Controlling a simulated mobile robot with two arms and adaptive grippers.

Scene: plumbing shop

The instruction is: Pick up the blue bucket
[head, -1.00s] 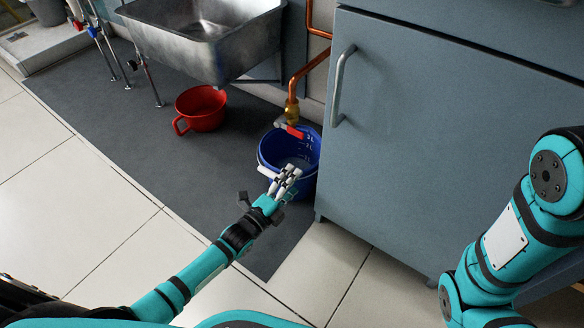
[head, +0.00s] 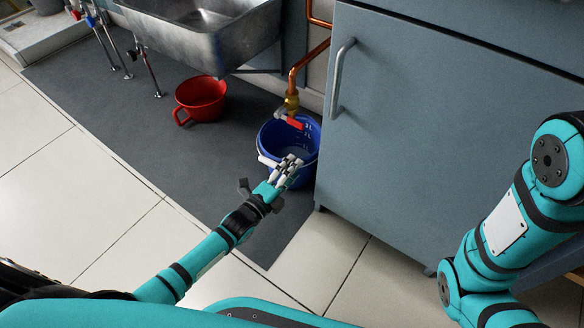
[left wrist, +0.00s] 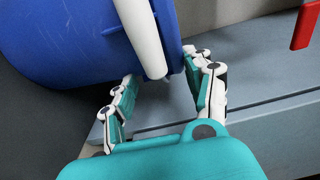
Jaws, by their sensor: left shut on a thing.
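The blue bucket (head: 270,138) stands at the end of the dark mat, under a brass tap and beside the grey cabinet. Its inside shows pale volume marks. My left gripper (head: 290,167) is at the bucket's near side, shut on it. In the left wrist view the bucket (left wrist: 70,40) fills the upper left, and its white handle grip (left wrist: 142,30) runs down between the fingers of my left gripper (left wrist: 165,85). The exact contact is partly hidden by the fingers. My right arm shows at the right; its gripper is out of view.
The copper pipe and tap with a red lever (head: 296,123) hang right over the bucket. The grey cabinet (head: 430,150) is close on its right. A metal sink (head: 205,40) and a red pot (head: 205,100) are to the left. Tiled floor (head: 110,215) lies clear in front.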

